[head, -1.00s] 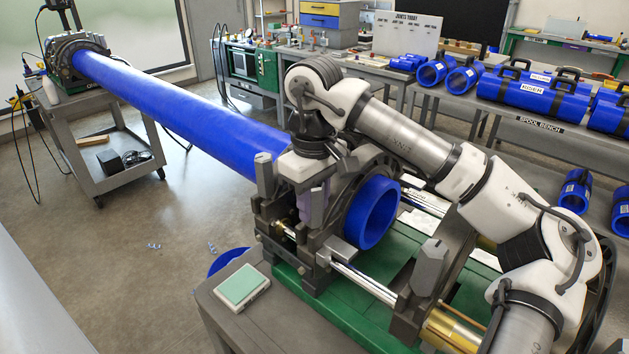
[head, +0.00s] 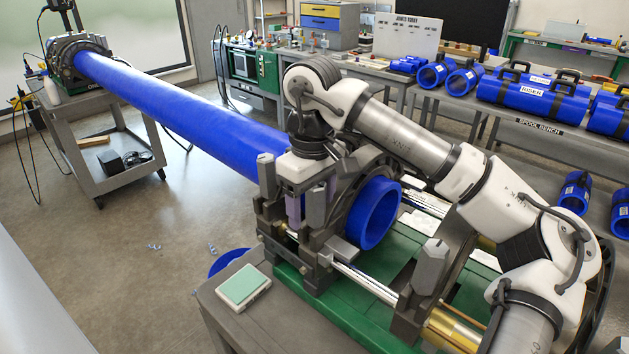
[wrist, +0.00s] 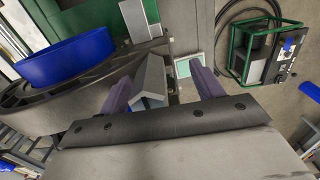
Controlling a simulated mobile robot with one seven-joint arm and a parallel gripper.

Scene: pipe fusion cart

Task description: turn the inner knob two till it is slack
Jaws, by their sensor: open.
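My gripper (wrist: 162,84) points down over the near side of the pipe clamp, with its purple fingers apart. In the wrist view a grey knob (wrist: 150,84) with a ridged top stands between the fingers, nearer the left one. I cannot tell whether either finger touches it. Another grey upright knob (head: 266,178) stands just left of the gripper. The hand hides part of the clamp. Knob numbers are not readable.
The long blue pipe (head: 180,100) runs through the clamp; its open end (head: 375,213) is close beside my gripper. Another grey knob (head: 433,264) stands on the clamp to the right. A pale green pad (head: 243,286) lies on the cart corner. Floor at left is mostly clear.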

